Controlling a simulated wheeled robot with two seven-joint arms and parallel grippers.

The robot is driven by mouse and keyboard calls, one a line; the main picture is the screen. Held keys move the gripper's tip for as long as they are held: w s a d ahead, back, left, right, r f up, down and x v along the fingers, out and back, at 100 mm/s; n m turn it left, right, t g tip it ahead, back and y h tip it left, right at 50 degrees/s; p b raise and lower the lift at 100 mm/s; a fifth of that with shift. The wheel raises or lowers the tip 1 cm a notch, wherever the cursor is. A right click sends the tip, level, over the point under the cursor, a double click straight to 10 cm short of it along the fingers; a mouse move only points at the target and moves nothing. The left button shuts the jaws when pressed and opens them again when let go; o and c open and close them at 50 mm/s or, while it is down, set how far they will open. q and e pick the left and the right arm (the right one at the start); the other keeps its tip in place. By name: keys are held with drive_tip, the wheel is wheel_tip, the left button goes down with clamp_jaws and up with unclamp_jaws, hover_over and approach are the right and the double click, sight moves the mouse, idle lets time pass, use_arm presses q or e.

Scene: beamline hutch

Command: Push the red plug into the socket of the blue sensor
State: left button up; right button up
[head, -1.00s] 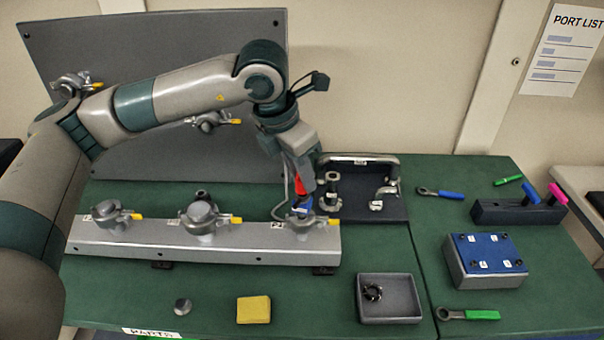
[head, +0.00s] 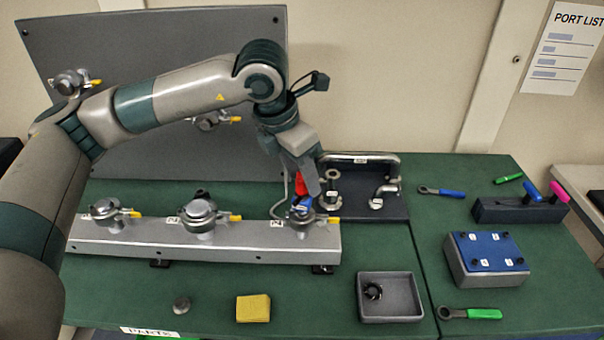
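The red plug (head: 300,184) is between the fingers of my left gripper (head: 306,190), which points down and looks shut on it. The blue sensor (head: 302,209) is directly below the plug, at the right-hand clamp fitting (head: 302,225) on the grey rail. The gripper partly covers the plug and the sensor. The socket is hidden, and I cannot tell whether the plug touches it or how deep it sits. A thin grey cable (head: 279,207) runs up beside the gripper. My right gripper is not in view.
The grey rail (head: 150,238) carries two more clamp fittings to the left. A dark plate with a pipe handle (head: 362,160) stands close right of the gripper. A grey tray (head: 390,312), yellow block (head: 253,308) and blue-topped box (head: 486,258) are farther off.

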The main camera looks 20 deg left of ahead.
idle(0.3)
use_arm(q)
drive_tip(key=shift+b+v, duration=0.45)
drive_tip(key=shift+v, duration=0.4)
drive_tip(key=b+v, duration=0.4)
drive_tip(key=v, duration=1.1)
drive_tip(key=shift+r, duration=0.3)
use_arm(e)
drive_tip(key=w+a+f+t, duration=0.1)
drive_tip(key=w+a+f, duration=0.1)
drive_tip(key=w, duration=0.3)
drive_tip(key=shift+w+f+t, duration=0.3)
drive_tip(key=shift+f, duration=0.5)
use_arm(q)
drive_tip(key=shift+s, duration=0.15)
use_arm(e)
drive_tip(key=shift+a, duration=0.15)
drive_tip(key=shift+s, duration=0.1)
